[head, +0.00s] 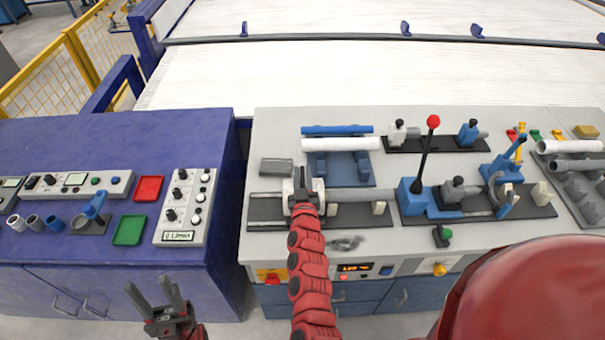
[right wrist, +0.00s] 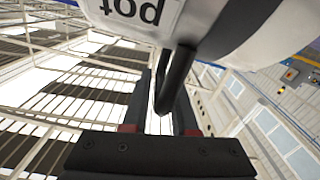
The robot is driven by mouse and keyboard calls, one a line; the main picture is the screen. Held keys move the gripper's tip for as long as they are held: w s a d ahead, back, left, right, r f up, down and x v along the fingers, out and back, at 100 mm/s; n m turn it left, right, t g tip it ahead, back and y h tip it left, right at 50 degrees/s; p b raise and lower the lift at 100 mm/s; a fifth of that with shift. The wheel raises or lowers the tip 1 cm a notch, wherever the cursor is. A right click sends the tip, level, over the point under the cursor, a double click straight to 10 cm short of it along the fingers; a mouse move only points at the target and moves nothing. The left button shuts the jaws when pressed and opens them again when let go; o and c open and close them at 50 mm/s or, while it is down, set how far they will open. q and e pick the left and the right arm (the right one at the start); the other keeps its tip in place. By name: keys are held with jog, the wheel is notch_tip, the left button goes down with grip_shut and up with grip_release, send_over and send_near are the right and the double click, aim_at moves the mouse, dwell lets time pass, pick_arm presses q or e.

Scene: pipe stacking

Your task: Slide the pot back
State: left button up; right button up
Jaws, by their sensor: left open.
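The pot (head: 289,197) is a white cylinder on the dark rail at the left of the grey bench. It is partly hidden by my right gripper (head: 303,196), which reaches it from the front. In the right wrist view the pot (right wrist: 215,25) fills the top and carries a label reading "pot". Its black bent handle (right wrist: 178,75) lies between the fingers of my right gripper (right wrist: 164,100), which look closed on it on both sides. My left gripper (head: 155,297) is open and empty, low in front of the blue cabinet.
A grey pipe (head: 360,195) lies along the rail right of the pot. A blue holder (head: 341,168) with a white and a blue pipe stands behind. A red-knobbed lever (head: 433,123) rises to the right. The blue cabinet (head: 60,150) carries control boxes and small trays.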

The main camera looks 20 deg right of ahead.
grip_shut()
dwell(1.1)
